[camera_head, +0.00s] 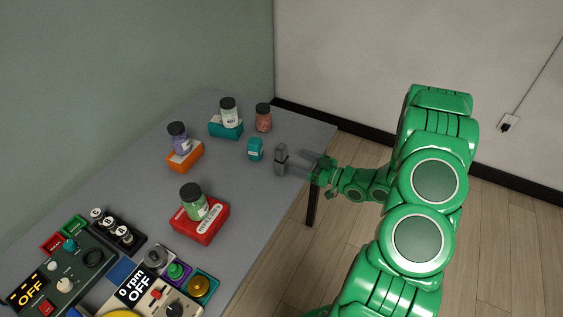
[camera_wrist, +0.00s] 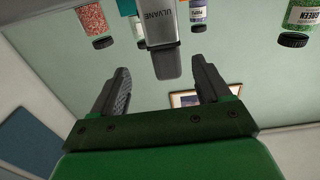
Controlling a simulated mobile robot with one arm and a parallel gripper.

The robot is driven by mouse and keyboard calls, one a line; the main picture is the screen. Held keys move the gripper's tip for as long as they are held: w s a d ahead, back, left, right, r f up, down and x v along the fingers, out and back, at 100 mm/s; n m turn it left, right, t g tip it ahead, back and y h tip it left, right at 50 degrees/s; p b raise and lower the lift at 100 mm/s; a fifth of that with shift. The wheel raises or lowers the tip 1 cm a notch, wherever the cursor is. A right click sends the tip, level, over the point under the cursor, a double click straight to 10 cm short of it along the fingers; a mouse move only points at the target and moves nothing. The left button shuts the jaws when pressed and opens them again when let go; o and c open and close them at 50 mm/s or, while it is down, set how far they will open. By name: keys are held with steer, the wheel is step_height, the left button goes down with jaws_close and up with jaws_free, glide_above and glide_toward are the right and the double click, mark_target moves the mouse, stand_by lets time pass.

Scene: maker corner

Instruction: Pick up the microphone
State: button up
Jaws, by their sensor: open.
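The microphone (camera_head: 281,157) is a small grey upright object near the right edge of the grey table. In the wrist view, which looks upside down, it is a grey block (camera_wrist: 160,30) with lettering on its body and a darker end. My gripper (camera_head: 290,162) reaches in from the right at the table's edge, with its fingers pointing at the microphone. In the wrist view my gripper (camera_wrist: 161,68) is open, and the microphone's darker end appears between the fingertips. I see no clear contact.
Jars sit on teal (camera_head: 226,126), orange (camera_head: 185,156) and red boxes (camera_head: 200,222). Control panels (camera_head: 62,275) fill the near left. The table's middle is fairly clear.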

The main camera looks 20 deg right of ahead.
mark_target(286, 159)
steer(key=shift+x, duration=1.3)
steer(key=shift+w+a+f, duration=0.15)
steer(key=shift+w+a, duration=0.3)
steer(key=shift+a, duration=0.25)
steer(key=shift+w+a+f, duration=0.15)
steer(key=shift+w+a, duration=0.3)
steer(key=shift+a, duration=0.3)
steer(key=shift+x, duration=0.85)
steer(key=shift+c, duration=0.2)
steer(key=c, duration=1.3)
steer(key=shift+r, duration=0.1)
